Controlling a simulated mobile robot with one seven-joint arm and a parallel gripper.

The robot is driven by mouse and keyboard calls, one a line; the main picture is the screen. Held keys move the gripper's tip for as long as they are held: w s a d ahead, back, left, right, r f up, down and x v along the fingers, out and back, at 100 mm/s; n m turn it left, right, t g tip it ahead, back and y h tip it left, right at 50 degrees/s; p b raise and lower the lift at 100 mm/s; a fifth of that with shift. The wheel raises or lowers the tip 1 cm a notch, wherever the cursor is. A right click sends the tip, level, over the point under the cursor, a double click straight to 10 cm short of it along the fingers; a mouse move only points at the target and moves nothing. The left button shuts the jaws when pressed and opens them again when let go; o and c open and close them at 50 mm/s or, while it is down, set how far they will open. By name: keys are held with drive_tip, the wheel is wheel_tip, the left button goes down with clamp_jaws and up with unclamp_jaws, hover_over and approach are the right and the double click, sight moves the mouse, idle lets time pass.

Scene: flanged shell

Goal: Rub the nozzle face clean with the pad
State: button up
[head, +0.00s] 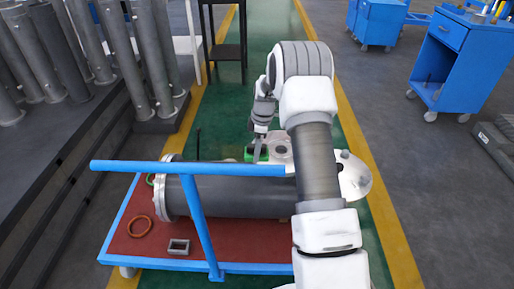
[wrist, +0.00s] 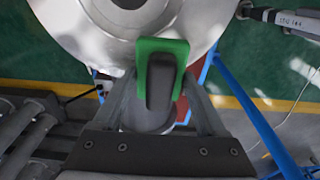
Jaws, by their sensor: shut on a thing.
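The pad (wrist: 178,47) is a green block with a dark grey handle. The nozzle face (wrist: 158,24) is a pale metal ring around a dark bore, cut off by the top edge of the wrist view. The pad overlaps its lower edge there; I cannot tell whether they touch. In the head view the pale nozzle (head: 281,147) is beside the pad, partly behind my arm.
The dark cylindrical shell (head: 235,196) lies on a cart with a red deck (head: 205,232) and blue rails (head: 202,232). An orange ring (head: 139,226) and a small grey frame (head: 179,246) lie on the deck. Pipes stand at left; a blue cabinet (head: 458,62) stands at right.

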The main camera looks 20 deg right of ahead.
drive_tip(key=shift+f, duration=0.1)
drive_tip(key=shift+w+d, duration=0.25)
drive_tip(key=shift+w, duration=0.4)
drive_tip(key=shift+w+d, duration=0.3)
drive_tip(key=shift+w, duration=0.35)
drive_tip(key=shift+w+d, duration=0.25)
drive_tip(key=shift+w, duration=0.4)
drive_tip(key=shift+w+d+p, duration=0.15)
drive_tip(key=shift+w+d, duration=0.25)
drive_tip(key=shift+w, duration=0.5)
drive_tip(key=shift+w+d+p, duration=0.15)
drive_tip(key=shift+w+d, duration=0.2)
drive_tip(key=shift+w, duration=0.5)
drive_tip(key=shift+s, duration=0.1)
drive_tip(key=shift+s+a+p, duration=0.1)
drive_tip(key=shift+s+a, duration=0.45)
drive_tip(key=shift+s, duration=0.7)
drive_tip(key=shift+s+a+p, duration=0.1)
drive_tip(key=shift+s+a, duration=0.4)
drive_tip(key=shift+s, duration=0.7)
drive_tip(key=shift+s+a+p, duration=0.1)
drive_tip(key=shift+s+a, duration=0.45)
drive_tip(key=shift+s, duration=0.7)
drive_tip(key=shift+w+r+p, duration=0.1)
drive_tip(key=shift+r+p, duration=1.8)
drive_tip(key=shift+r, duration=1.1)
drive_tip(key=shift+r, duration=0.1)
